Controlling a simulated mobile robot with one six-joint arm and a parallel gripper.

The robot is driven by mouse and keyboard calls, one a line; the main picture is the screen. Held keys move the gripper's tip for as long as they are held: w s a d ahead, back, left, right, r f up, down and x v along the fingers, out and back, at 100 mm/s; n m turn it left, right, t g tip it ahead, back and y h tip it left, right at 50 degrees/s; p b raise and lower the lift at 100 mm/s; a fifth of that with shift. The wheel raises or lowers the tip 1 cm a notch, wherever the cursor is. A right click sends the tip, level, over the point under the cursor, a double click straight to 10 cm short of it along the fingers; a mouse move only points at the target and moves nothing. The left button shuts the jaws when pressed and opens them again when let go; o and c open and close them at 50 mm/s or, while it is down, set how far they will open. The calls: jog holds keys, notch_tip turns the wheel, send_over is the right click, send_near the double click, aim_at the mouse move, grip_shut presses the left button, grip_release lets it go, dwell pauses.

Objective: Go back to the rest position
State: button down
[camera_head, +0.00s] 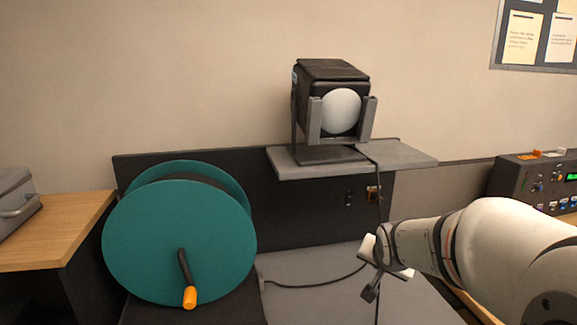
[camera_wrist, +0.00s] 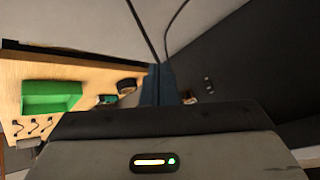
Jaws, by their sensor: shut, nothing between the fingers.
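My gripper (camera_head: 369,293) shows at the lower right of the head view, at the end of my white arm. Its dark fingers are small there and look closed together, with nothing held. It hangs over the grey bench top (camera_head: 335,262) and appears apart from it. The wrist view shows the grey gripper housing with a lit yellow and green indicator across the bottom.
A teal cable reel (camera_head: 180,240) with an orange-handled crank stands at left. A stage lamp (camera_head: 340,108) sits on a grey shelf (camera_head: 410,157). A control console (camera_head: 530,185) is at right. A green tray (camera_wrist: 50,97) lies on a wooden surface. A cable crosses the bench.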

jog(key=s+a+n+g, duration=0.2)
jog(key=s+n, duration=0.1)
jog(key=s, duration=0.8)
jog(key=s+a+f+n+g+y, duration=0.1)
jog(key=s+a+n+g, duration=0.2)
jog(key=s, duration=0.8)
jog(key=shift+s+a+f+n+p, duration=0.15)
jog(key=shift+a+f+n+p, duration=0.1)
jog(key=shift+a+n+p, duration=0.15)
